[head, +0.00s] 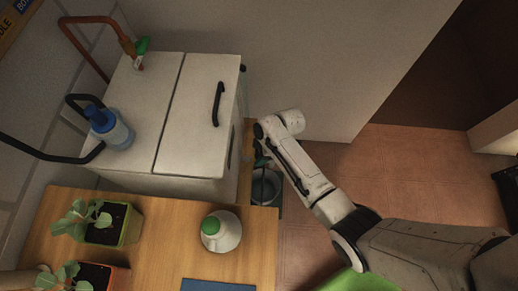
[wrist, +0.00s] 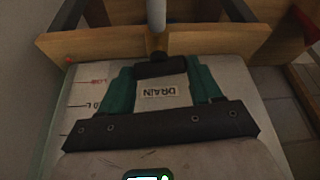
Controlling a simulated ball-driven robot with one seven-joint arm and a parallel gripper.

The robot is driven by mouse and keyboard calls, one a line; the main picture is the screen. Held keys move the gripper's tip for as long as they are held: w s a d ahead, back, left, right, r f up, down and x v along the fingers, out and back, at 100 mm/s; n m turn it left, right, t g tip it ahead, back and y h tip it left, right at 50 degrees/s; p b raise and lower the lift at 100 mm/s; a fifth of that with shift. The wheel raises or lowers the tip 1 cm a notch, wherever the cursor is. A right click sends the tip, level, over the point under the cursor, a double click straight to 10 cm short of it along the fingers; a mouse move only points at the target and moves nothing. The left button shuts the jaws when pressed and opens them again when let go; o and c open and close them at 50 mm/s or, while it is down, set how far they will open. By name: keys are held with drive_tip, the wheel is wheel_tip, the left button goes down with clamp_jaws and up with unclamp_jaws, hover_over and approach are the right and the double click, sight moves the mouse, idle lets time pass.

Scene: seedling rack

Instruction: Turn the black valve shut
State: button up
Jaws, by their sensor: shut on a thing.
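The black valve (wrist: 160,69) shows in the wrist view as a short dark handle above an upside-down DRAIN label (wrist: 160,91). Its bar lies across the picture, crosswise to the grey pipe (wrist: 156,14) above it. My gripper (wrist: 161,72) has teal fingers on both sides of the handle and is shut on it. In the head view my gripper (head: 262,160) is beside the white cabinet, above a grey bucket (head: 267,188). The valve cannot be made out there; my arm and gripper cover that spot.
A wooden frame (wrist: 100,45) runs close behind the valve. The wooden table (head: 150,262) carries seedling pots (head: 130,226) and a white jug with a green cap (head: 222,232). The white cabinet (head: 195,120) stands left of my arm. Tiled floor is open at right.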

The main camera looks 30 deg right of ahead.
drive_tip(key=shift+m+t+p, duration=0.35)
drive_tip(key=shift+m+t, duration=0.05)
drive_tip(key=shift+m, duration=0.6)
drive_tip(key=o, duration=1.1)
drive_tip(key=shift+c, duration=0.2)
drive_tip(key=p+v, duration=0.1)
drive_tip(key=v, duration=0.9)
drive_tip(key=shift+r, duration=0.45)
drive_tip(key=shift+s+a, duration=0.1)
